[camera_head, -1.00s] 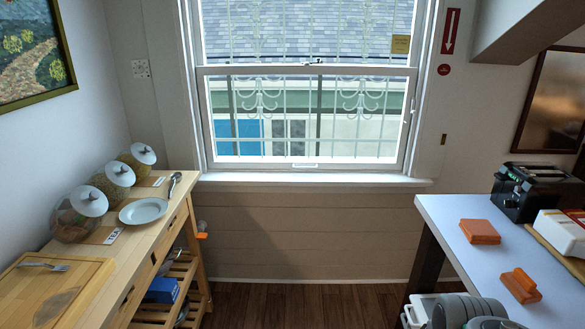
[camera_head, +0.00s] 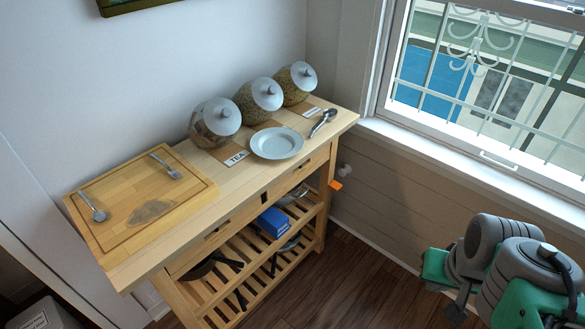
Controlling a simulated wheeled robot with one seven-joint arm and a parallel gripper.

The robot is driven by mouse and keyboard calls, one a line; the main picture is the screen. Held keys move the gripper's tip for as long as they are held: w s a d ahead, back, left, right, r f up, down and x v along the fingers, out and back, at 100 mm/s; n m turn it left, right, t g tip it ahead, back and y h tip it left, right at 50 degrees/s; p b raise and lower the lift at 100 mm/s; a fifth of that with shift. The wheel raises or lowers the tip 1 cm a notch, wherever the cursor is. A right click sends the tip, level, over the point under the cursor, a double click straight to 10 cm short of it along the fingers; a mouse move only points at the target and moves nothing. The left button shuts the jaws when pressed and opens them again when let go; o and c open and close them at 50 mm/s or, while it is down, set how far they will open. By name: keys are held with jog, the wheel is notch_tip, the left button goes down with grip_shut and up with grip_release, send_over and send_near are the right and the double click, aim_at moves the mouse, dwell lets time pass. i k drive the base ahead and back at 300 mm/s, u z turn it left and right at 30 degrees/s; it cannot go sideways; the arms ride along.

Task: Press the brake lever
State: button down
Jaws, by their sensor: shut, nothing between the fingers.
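A small orange tab (camera_head: 336,185) sticks out at the right end of the wooden cart (camera_head: 132,277), below its top. It is too small to tell whether it is the brake lever. No other lever is clear to see, and the cart's feet are partly hidden or out of frame. Grey and green links of my arm (camera_head: 480,249) stand at the lower right, apart from the cart. My gripper's fingers do not show.
The cart top holds a cutting board (camera_head: 104,188) with cutlery, a white plate (camera_head: 277,143), a spoon (camera_head: 323,122) and three lidded jars. A blue box (camera_head: 274,221) is on the slatted shelf. Dark wooden floor (camera_head: 368,285) is clear between cart and arm.

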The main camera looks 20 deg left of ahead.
aim_at(334, 185)
jog(key=u, duration=0.7)
jog(key=i, duration=0.9)
jog(key=u, duration=0.55)
jog(key=i, duration=0.5)
